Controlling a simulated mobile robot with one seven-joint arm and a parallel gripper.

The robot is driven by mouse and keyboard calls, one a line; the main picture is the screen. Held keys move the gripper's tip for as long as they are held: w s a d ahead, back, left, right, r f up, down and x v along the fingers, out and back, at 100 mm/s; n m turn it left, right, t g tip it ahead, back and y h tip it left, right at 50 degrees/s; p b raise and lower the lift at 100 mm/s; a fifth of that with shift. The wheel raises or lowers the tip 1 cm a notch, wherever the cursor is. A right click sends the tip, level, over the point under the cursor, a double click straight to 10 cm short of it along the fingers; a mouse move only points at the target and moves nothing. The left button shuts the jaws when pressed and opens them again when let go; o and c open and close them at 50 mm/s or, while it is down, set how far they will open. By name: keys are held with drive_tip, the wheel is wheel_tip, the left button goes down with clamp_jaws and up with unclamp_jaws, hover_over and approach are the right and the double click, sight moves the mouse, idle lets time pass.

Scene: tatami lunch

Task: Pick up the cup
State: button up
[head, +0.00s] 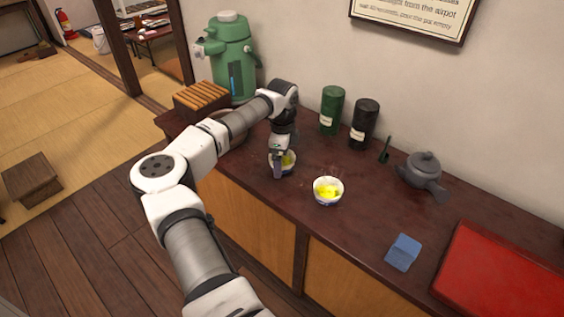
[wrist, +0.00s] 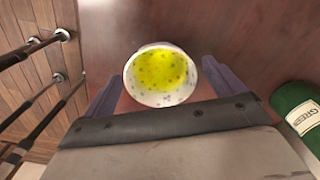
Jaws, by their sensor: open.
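Two small white cups with yellow-green contents stand upright on the dark counter. One cup (head: 289,160) is under my gripper in the head view, partly hidden by it. It also shows in the wrist view (wrist: 160,98), with a speckled pattern on its wall, between my two fingers. The other cup (head: 328,191) stands a little to the right, nearer the front edge. My gripper (head: 278,165) points down and is open. Its purple fingers also show in the wrist view (wrist: 158,82), one on each side of the cup. I cannot tell whether they touch it.
Behind stand a green airpot (head: 232,65), a slatted wooden box (head: 201,99), a green canister (head: 331,110) and a black one (head: 364,124). To the right are a grey teapot (head: 424,172), a blue block (head: 403,252) and a red tray (head: 500,275).

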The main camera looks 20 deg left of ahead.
drive_tip(key=shift+f, duration=0.25)
drive_tip(key=c, duration=1.1)
drive_tip(key=shift+c, duration=0.2)
drive_tip(key=shift+r, duration=0.2)
